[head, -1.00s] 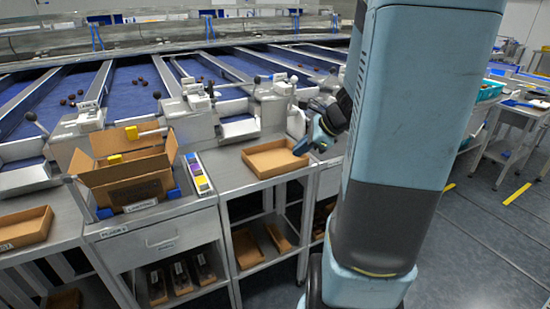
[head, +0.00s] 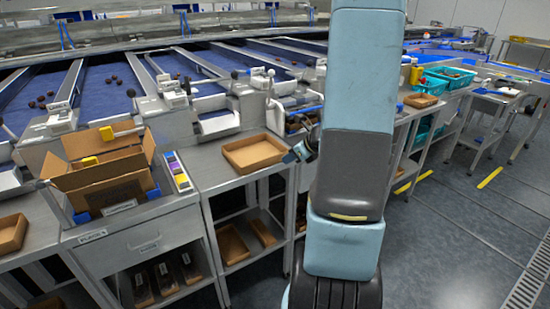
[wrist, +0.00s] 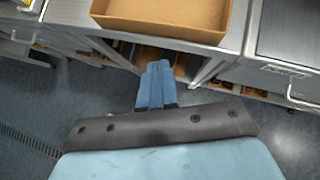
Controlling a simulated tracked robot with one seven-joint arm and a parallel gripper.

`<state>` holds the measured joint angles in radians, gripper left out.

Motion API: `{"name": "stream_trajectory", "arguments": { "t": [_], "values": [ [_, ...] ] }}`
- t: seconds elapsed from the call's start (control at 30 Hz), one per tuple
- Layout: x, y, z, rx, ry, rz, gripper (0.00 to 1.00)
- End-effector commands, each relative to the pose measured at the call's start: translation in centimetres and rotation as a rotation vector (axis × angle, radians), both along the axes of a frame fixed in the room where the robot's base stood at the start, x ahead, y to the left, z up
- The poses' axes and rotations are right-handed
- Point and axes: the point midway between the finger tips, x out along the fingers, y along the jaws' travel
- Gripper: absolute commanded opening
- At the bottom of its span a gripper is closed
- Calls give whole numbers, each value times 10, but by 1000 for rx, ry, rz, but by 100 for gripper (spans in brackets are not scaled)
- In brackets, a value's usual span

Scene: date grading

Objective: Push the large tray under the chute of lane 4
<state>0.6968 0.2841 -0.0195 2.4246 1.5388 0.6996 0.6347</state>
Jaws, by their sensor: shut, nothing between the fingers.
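The large tray (head: 262,146) is a shallow, empty brown cardboard tray on the steel bench, in front of a lane chute (head: 216,118). I cannot read the lane numbers. The tray also shows at the top of the wrist view (wrist: 165,30). My arm hides part of the bench to the right.
An open cardboard box (head: 105,182) stands on the bench to the left, beside a strip of coloured labels (head: 177,172). A smaller tray (head: 11,232) lies at far left. More trays (head: 232,244) sit on the shelf below. Teal crates (head: 438,84) stand at right.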

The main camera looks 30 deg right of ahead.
Motion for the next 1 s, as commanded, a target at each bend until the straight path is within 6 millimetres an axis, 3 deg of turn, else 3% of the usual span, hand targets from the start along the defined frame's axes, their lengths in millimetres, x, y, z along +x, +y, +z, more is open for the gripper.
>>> {"name": "stream_trajectory", "arguments": {
  "t": [0.17, 0.5, 1.0],
  "values": [
    [18, 9, -21, 2, 3, 1, 0],
    [51, 23, -20, -1, 1, 2, 0],
    [55, 22, -20, 0, 1, -3, 0]
  ]
}}
